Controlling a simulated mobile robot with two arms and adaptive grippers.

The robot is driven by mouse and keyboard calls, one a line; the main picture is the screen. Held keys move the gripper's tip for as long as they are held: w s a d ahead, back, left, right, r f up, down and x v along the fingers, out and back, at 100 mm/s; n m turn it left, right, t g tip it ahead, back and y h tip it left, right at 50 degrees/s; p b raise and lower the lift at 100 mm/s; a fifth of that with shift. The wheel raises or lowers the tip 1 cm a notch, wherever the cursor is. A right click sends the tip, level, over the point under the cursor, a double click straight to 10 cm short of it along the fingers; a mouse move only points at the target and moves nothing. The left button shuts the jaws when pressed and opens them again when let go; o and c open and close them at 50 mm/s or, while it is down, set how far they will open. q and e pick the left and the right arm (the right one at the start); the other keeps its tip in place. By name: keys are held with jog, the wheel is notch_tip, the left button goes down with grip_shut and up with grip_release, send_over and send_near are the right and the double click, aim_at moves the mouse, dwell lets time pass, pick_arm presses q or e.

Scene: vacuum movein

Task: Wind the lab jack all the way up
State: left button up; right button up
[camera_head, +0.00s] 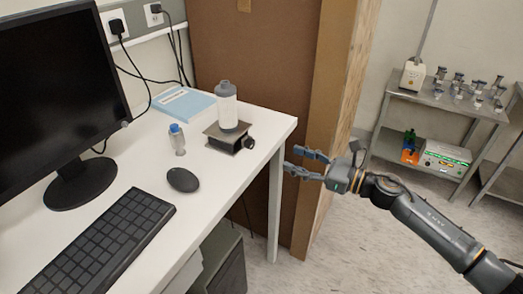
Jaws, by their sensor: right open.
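The lab jack (222,139) is a low dark plate stand on the white desk, near its right end. It looks flat and low. Its black knob (249,143) sticks out on the right side, facing the desk edge. A grey bottle with a white label (227,106) stands upright on top of the jack. My right gripper (288,160) is open and empty, to the right of the jack beyond the desk's edge. Its fingers point left towards the desk and are apart from the knob. My left gripper is not in view.
The desk (226,175) also holds a small blue-capped bottle (177,139), a mouse (183,180), a keyboard (100,245), a monitor (60,90) and a blue booklet (184,104). A brown cabinet panel (255,60) stands behind. A metal cart (440,100) is at the right.

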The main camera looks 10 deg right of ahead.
aim_at(253, 145)
jog(key=p+x, duration=0.2)
jog(key=x, duration=0.9)
jog(key=shift+s+a, duration=0.15)
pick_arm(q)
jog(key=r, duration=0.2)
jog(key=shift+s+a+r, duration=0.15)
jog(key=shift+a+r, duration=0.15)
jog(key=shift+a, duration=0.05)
